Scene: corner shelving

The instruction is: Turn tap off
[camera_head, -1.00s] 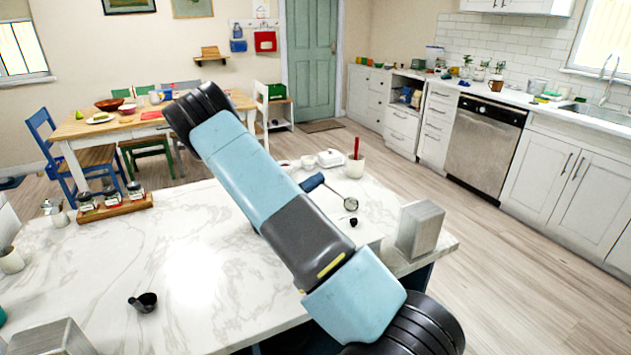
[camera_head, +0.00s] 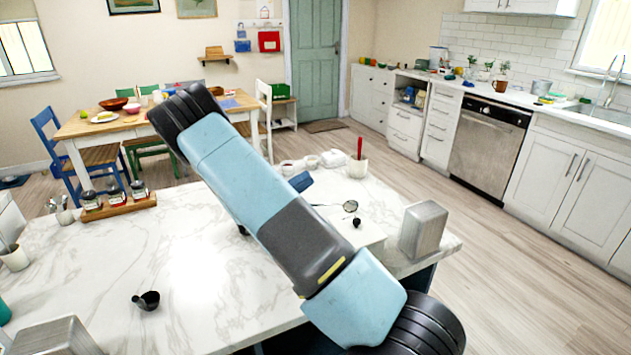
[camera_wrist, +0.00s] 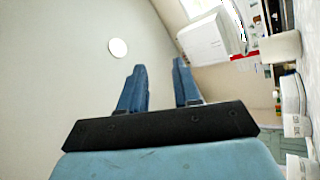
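The tap (camera_head: 611,78) is a tall curved metal faucet at the sink, near the right edge of the head view. It is small there, and I cannot tell its handle or whether water runs. My gripper shows in the wrist view (camera_wrist: 160,88), with two blue fingers apart and nothing between them.
The marble island (camera_head: 205,315) in front holds a spice tray (camera_head: 118,207), a black scoop (camera_head: 147,300), a strainer (camera_head: 350,206) and a utensil pot (camera_head: 357,168). A dishwasher (camera_head: 487,150) stands under the far counter. Open wooden floor (camera_head: 500,270) lies between island and counter.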

